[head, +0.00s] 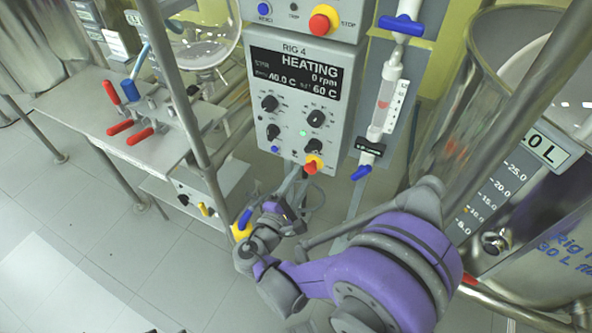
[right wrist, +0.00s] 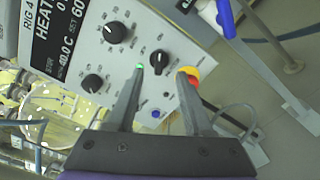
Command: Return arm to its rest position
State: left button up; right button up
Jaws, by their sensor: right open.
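My right arm, purple and grey, comes in from the bottom right of the head view. Its gripper (head: 295,178) is just below the lower edge of the RIG 4 control panel (head: 258,120). In the right wrist view the two fingers (right wrist: 164,72) are apart with nothing held between them. The right finger overlaps the red and yellow knob (right wrist: 188,75); I cannot tell if they touch. That knob also shows in the head view (head: 313,164). The display (head: 295,75) reads HEATING, 0 rpm, SET 60 C. My left gripper is not in view.
A steel vessel (head: 555,225) marked 30 L stands close on the right. A blue-handled glass tube (head: 385,105) hangs beside the panel. A steel post (head: 178,85) stands left of it. A bench with red-handled clamps (head: 120,127) is at left. Floor (head: 90,220) at lower left is clear.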

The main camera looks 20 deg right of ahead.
jog(key=s+d+f+m+g+y, duration=0.5)
jog(key=s+m+g, duration=0.1)
jog(key=s, duration=0.3)
jog(key=s+a+m+g+y, duration=0.1)
jog(key=s+a+m+y, duration=0.75)
jog(key=s, duration=0.35)
pick_arm(q)
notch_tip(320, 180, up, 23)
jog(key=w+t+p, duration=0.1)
jog(key=p, duration=1.9)
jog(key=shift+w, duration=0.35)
pick_arm(e)
notch_tip(320, 180, up, 21)
jog(key=w+t, duration=0.1)
jog(key=w, duration=0.1)
jog(key=shift+a+r+n, duration=0.15)
jog(key=shift+a+n, duration=0.15)
jog(key=shift+n, duration=0.15)
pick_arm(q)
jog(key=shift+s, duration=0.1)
pick_arm(e)
jog(key=shift+y, duration=0.25)
